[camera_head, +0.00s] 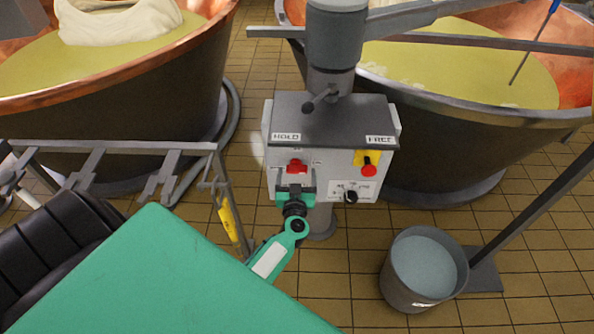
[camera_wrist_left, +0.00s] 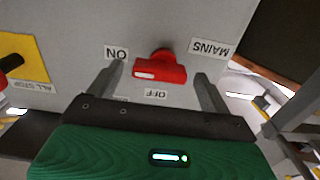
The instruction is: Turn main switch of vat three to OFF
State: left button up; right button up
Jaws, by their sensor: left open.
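The red main switch (camera_head: 297,165) is on the front of the grey control box (camera_head: 330,170) on the column. In the left wrist view the switch (camera_wrist_left: 160,70) is a red bar lying across. Its white-marked end is on the side of the ON label (camera_wrist_left: 116,53). The OFF label (camera_wrist_left: 156,94) is nearer the gripper, and the MAINS label (camera_wrist_left: 211,48) is on the other side. My left gripper (camera_head: 295,188) is open just below the switch, its fingers on either side of it; contact cannot be told. My right gripper is out of view. No vat number is readable.
A yellow plate (camera_head: 361,157) with a red button and a black knob (camera_head: 351,197) are right of the switch. Copper vats stand left (camera_head: 150,110) and right (camera_head: 440,140). A grey bucket (camera_head: 425,265) is at right, a metal rail (camera_head: 110,147) at left.

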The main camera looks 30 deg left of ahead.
aim_at(297, 168)
pick_arm(q)
jog(key=shift+x, duration=1.3)
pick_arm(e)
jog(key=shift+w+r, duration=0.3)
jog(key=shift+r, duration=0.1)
pick_arm(q)
jog(key=shift+c, duration=0.6)
jog(key=c, duration=0.9)
jog(key=shift+o, duration=0.2)
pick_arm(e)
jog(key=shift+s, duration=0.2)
